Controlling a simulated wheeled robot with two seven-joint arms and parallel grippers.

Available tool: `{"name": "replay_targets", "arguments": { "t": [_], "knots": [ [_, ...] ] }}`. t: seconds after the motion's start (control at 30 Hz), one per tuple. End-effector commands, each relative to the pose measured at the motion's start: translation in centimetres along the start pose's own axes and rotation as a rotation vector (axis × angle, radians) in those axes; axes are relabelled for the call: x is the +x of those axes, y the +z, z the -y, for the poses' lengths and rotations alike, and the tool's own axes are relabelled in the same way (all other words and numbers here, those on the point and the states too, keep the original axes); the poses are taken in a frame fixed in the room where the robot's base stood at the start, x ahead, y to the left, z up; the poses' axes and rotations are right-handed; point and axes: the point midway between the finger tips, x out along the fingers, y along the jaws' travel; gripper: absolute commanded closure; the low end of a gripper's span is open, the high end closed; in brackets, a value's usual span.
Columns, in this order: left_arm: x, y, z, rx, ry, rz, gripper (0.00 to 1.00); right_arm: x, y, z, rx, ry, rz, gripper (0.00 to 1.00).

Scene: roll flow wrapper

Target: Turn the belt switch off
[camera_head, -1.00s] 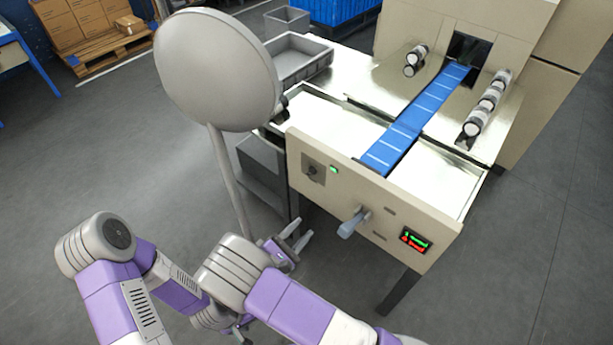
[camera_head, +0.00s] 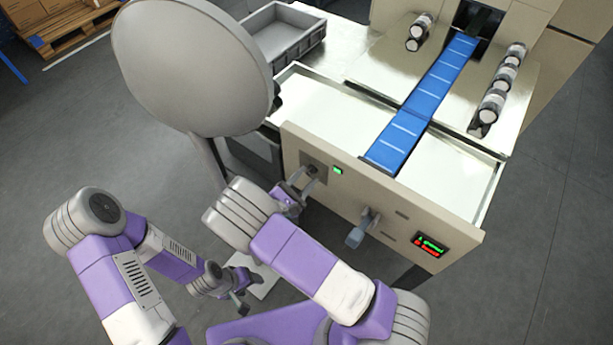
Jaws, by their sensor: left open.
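The switch panel (camera_head: 322,158) is a dark square plate on the machine's beige front, beside a lit green indicator (camera_head: 338,171). Its small dark knob is mostly hidden by my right gripper (camera_head: 309,181). That gripper's two fingers point at the plate, at the knob's place. They look apart, but I cannot tell whether they touch or grip the knob. My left gripper (camera_head: 240,301) hangs low, well away from the panel, open and empty. The blue belt (camera_head: 424,103) runs up into the wrapper housing.
A grey lever handle (camera_head: 363,230) juts from the front panel, right of the switch. A red and green display (camera_head: 430,245) is further right. A large grey disc (camera_head: 192,68) on a pole stands left of the machine. A grey crate (camera_head: 284,40) is behind it.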

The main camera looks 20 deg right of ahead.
Motion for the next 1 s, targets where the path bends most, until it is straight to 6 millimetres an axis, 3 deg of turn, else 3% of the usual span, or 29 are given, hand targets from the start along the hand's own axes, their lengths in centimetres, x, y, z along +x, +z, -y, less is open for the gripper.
{"name": "replay_targets", "arguments": {
  "t": [0.13, 0.4, 0.67, 1.0],
  "knots": [
    [0.27, -0.03, 0.1, 0.0, 0.0, 0.0, 0.38, 1.07, 0.02, 0.0, 0.0, 0.0, 0.001, 0.61],
    [0.25, -0.03, 0.08, 0.0, 0.0, 0.0, 0.38, 1.24, 0.06, -0.03, 0.0, 0.0, 0.0, 0.61],
    [0.25, -0.03, 0.08, 0.0, 0.0, 0.0, 0.38, 1.21, 0.05, -0.02, 0.0, 0.0, 0.0, 0.99],
    [0.03, -0.02, 0.0, 0.0, 0.0, 0.0, 0.38, 1.2, 0.08, -0.05, -0.018, 0.0, 0.0, 1.0]
  ]
}}
